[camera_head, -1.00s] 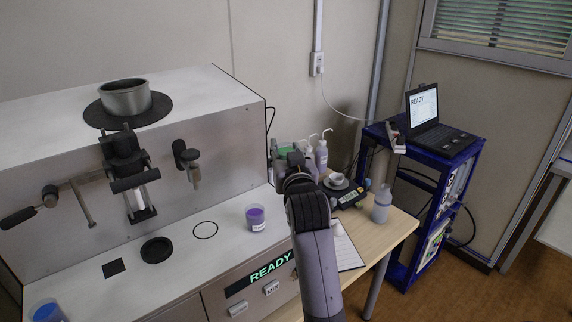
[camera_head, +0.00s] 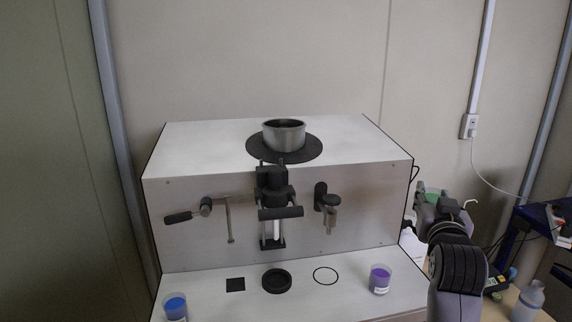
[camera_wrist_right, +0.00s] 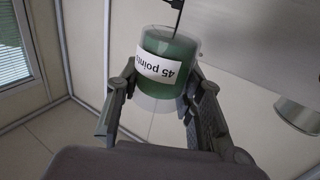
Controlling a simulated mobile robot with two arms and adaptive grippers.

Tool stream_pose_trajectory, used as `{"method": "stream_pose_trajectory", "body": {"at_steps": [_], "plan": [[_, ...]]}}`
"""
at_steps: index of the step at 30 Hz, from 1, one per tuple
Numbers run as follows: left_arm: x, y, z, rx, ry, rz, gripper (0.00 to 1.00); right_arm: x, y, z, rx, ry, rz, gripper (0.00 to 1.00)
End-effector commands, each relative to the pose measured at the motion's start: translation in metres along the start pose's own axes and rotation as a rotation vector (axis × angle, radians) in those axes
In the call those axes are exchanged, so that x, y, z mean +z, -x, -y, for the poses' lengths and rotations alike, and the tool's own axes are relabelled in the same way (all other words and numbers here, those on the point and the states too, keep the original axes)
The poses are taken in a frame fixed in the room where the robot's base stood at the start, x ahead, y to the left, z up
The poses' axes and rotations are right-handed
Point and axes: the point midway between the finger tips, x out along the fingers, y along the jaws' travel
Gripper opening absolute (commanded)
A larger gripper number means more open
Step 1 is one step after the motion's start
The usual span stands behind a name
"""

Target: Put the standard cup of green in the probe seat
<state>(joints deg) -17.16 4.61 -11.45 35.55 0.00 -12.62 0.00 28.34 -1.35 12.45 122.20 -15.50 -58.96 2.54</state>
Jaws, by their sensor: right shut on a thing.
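My right gripper (camera_head: 432,190) is shut on the green cup (camera_wrist_right: 170,60), a clear cup with green contents and a white label reading "45 poin…", upside down in the wrist view. Its fingers are on both sides of the cup. In the head view only a bit of the green cup (camera_head: 433,198) shows, right of the analyser (camera_head: 370,218). A black round seat (camera_head: 277,281) lies on the analyser's shelf below the central probe assembly (camera_head: 274,205), and looks empty. My left gripper is out of view.
A blue cup (camera_head: 175,306) stands at the shelf's left and a purple cup (camera_head: 380,279) at its right. A black square (camera_head: 235,284) and a ring outline (camera_head: 325,275) flank the seat. Levers stick out of the front. A metal bowl (camera_head: 284,134) sits on top.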

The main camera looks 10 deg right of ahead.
Motion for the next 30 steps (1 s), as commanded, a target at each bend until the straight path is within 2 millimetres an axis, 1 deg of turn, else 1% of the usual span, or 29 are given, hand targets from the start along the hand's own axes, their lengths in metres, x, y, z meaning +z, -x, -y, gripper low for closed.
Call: {"method": "stream_pose_trajectory", "body": {"at_steps": [5, 8, 11, 15, 17, 21, 24, 27, 30], "plan": [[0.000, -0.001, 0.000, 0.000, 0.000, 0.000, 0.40, 0.029, 0.012, 0.013, -0.034, 0.002, 0.008, 0.05], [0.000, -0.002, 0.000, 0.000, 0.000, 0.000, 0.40, 0.052, 0.025, 0.025, -0.067, 0.003, 0.010, 0.05], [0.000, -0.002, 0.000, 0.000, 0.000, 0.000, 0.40, 0.078, 0.042, 0.037, -0.108, 0.002, 0.012, 0.05], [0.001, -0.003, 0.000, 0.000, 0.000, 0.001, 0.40, 0.114, 0.071, 0.055, -0.174, 0.002, 0.015, 0.05], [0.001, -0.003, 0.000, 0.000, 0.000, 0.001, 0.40, 0.128, 0.085, 0.062, -0.203, 0.001, 0.016, 0.05], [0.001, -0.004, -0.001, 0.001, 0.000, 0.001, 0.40, 0.157, 0.119, 0.076, -0.269, 0.001, 0.016, 0.05], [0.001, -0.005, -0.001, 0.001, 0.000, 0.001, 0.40, 0.174, 0.145, 0.085, -0.313, 0.000, 0.018, 0.05], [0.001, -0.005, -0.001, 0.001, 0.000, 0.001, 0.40, 0.186, 0.168, 0.091, -0.351, -0.001, 0.018, 0.05], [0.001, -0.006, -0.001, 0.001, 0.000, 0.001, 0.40, 0.195, 0.187, 0.096, -0.379, -0.002, 0.017, 0.05]]}}
